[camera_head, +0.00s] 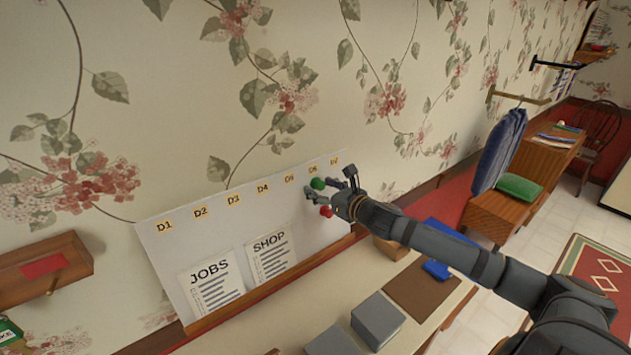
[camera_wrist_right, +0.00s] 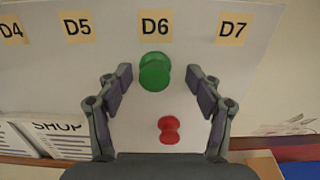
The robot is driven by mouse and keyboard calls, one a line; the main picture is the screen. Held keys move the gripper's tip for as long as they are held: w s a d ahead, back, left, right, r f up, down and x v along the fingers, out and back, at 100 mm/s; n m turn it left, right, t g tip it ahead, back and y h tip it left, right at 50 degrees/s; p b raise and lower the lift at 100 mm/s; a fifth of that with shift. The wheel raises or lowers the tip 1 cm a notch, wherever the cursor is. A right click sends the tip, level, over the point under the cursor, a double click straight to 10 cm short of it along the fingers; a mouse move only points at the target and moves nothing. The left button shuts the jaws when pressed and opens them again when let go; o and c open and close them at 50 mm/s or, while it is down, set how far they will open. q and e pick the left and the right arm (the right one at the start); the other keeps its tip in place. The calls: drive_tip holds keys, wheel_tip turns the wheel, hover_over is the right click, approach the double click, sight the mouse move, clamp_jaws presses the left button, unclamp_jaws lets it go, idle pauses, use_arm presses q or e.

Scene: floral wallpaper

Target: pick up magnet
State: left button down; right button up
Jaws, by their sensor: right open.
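A green round magnet (camera_wrist_right: 155,72) sits on the white board (camera_head: 165,250) just under the D6 label, between the fingertips of my right gripper (camera_wrist_right: 157,90) in the right wrist view. A red magnet (camera_wrist_right: 170,129) is below it, also between the fingers and nearer the palm. In the head view the green magnet (camera_head: 317,184) and the red magnet (camera_head: 326,211) show beside my right gripper (camera_head: 328,188). The fingers are apart on either side of the magnets, and I see no grip on either. My left gripper is not in view.
The board carries labels D1 to D7 and two sheets, JOBS (camera_head: 212,285) and SHOP (camera_head: 270,256). Below it, a table holds grey boxes (camera_head: 378,320), a brown mat (camera_head: 425,287) and a blue item (camera_head: 436,268). A wooden wall shelf (camera_head: 45,272) is at left.

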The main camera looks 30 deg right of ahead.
drive_tip(key=shift+s+a+r, duration=0.15)
drive_tip(key=shift+s+r, duration=0.05)
drive_tip(key=shift+s, duration=0.05)
drive_tip(key=shift+s+a+r, duration=0.15)
drive_tip(key=shift+s+r, duration=0.05)
drive_tip(key=shift+s, duration=0.1)
drive_tip(key=shift+c, duration=0.6)
drive_tip(key=shift+a, duration=0.1)
drive_tip(key=shift+c, duration=2.4)
drive_tip(key=shift+w+d+f, duration=0.1)
drive_tip(key=shift+d+f, duration=0.05)
drive_tip(key=shift+d, duration=0.1)
drive_tip(key=c, duration=0.4)
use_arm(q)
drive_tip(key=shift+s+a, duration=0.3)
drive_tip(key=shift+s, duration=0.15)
use_arm(e)
drive_tip(key=shift+a, duration=0.1)
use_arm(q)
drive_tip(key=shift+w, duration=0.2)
